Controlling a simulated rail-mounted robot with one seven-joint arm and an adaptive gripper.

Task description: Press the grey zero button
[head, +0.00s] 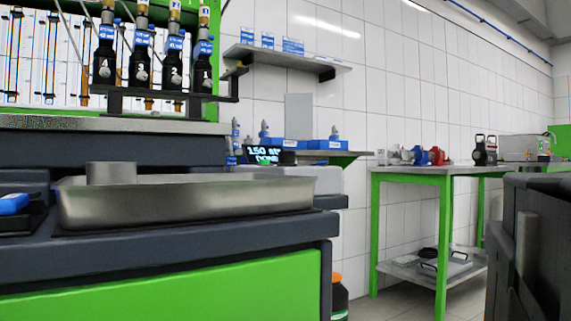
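I cannot make out a grey zero button in the head view. A small dark display (266,155) with glowing text, reading roughly "150" and "DONE", stands behind the metal tray, near the middle of the view. A pale grey housing (327,180) shows just right of the tray, partly hidden by it; I cannot tell whether it belongs to the display. My gripper is not in view.
A metal tray (185,205) sits on the dark bench (190,240) in front. Black bottles (140,65) hang above at left. A green-framed table (445,175) with fittings stands at right. A dark structure (540,230) fills the right edge. Floor shows between.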

